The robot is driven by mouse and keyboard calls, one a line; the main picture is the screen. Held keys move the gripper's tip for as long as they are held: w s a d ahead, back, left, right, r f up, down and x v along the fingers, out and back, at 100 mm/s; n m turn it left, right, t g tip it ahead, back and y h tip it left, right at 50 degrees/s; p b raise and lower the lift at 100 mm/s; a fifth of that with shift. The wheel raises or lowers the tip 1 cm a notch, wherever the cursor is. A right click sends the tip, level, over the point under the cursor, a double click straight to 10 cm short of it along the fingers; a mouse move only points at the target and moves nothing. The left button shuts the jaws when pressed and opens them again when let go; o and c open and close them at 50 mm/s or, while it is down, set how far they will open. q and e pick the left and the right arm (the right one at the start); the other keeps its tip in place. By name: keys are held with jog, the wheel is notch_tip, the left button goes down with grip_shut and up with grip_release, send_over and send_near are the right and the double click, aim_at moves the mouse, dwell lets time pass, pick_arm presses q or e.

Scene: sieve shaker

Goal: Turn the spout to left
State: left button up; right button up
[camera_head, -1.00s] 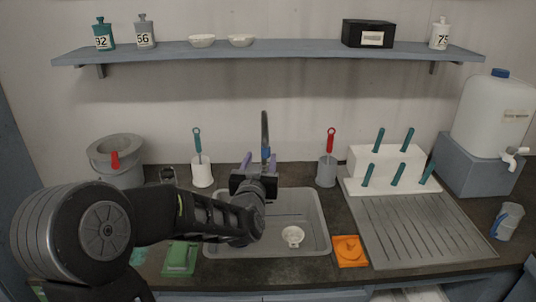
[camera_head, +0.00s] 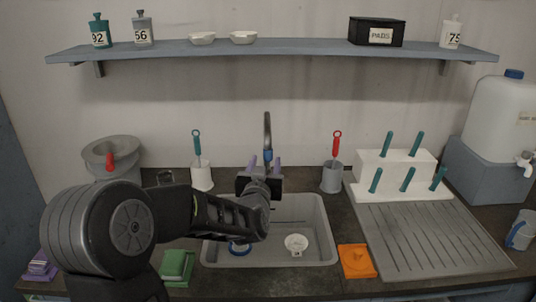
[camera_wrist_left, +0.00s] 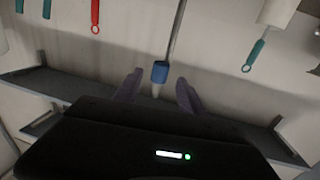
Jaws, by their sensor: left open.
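The tap's thin grey spout (camera_head: 267,130) rises upright behind the sink, with a blue collar (camera_head: 267,156) low on it. In the left wrist view the spout (camera_wrist_left: 178,35) and the blue collar (camera_wrist_left: 159,72) show ahead of my gripper. My left gripper (camera_head: 265,162), with purple fingers, is open. Its fingers (camera_wrist_left: 157,87) stand apart on either side of the collar in the picture; I see no contact. My black wrist hides the tap's base. My right gripper is not in view.
The grey sink (camera_head: 322,230) holds a white strainer (camera_head: 296,244) and a blue-rimmed item (camera_head: 239,248). Brushes stand in a white holder (camera_head: 202,178) and a grey holder (camera_head: 331,178) either side of the tap. The shelf (camera_head: 300,51) runs above; wall space around the spout is clear.

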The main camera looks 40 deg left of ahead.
aim_at(267, 156)
pick_arm(q)
jog(key=x, duration=0.5)
jog(key=shift+w+a+p, duration=0.1)
jog(key=shift+w+p, duration=0.05)
jog(key=shift+p, duration=0.25)
grip_shut()
dwell(1.0)
